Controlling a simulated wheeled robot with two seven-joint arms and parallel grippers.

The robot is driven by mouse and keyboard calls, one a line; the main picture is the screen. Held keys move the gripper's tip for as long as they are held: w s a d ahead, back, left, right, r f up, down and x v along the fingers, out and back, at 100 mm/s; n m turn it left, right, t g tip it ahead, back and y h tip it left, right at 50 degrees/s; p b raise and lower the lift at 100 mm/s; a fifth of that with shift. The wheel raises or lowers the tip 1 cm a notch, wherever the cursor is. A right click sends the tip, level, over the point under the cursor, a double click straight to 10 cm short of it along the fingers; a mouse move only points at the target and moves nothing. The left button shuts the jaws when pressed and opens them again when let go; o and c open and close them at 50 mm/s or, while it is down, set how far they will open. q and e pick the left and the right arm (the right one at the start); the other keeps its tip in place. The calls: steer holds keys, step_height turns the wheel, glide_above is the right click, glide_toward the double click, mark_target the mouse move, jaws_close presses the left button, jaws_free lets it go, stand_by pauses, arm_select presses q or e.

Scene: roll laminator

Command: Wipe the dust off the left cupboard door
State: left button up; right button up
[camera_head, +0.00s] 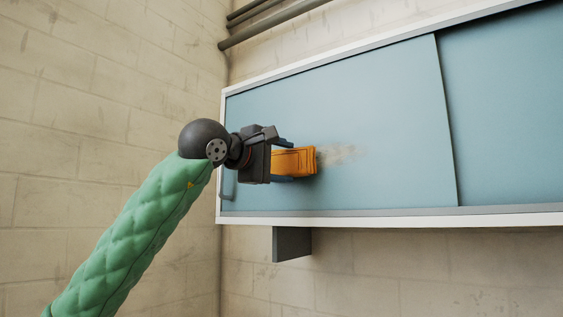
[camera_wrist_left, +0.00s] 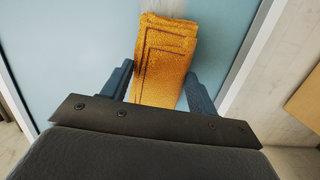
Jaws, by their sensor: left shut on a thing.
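The left cupboard door (camera_head: 380,100) is a flat blue panel in a white frame, and it also shows in the left wrist view (camera_wrist_left: 75,50). A pale smear of dust (camera_head: 342,154) lies on it, just right of an orange folded cloth (camera_head: 305,161). My left gripper (camera_head: 287,161) is shut on the cloth, which also shows between the fingers in the left wrist view (camera_wrist_left: 165,62). The cloth is at the door face; whether it presses on it I cannot tell. Any dust behind the cloth is hidden. My right gripper is not in view.
The right cupboard door (camera_head: 510,110) is blue and stands beside the left one. A grey bracket (camera_head: 291,243) sticks out below the cupboard. Dark pipes (camera_head: 275,24) run along the wall above.

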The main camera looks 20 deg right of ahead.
mark_target(306, 157)
arm_select(q)
steer(key=shift+w+d, duration=0.45)
steer(key=shift+d, duration=0.15)
stand_by(0.3)
steer(key=shift+s+d+b, duration=0.45)
steer(key=shift+s+b, duration=0.2)
steer(key=shift+b, duration=0.05)
steer(key=shift+s+d+r+b, duration=0.25)
steer(key=shift+s+d+b, duration=0.35)
steer(key=shift+s, duration=0.25)
steer(key=shift+s+d+b, duration=0.4)
steer(key=shift+s+d, duration=0.05)
steer(key=shift+s, duration=0.1)
steer(key=shift+s+d+r+b, duration=0.25)
steer(key=shift+s+d+b, duration=0.4)
steer(key=shift+s+d, duration=0.3)
steer(key=shift+s+d+r+b, duration=0.2)
steer(key=shift+s+d+b, duration=0.5)
steer(key=shift+s, duration=0.3)
steer(key=shift+s+d, duration=0.15)
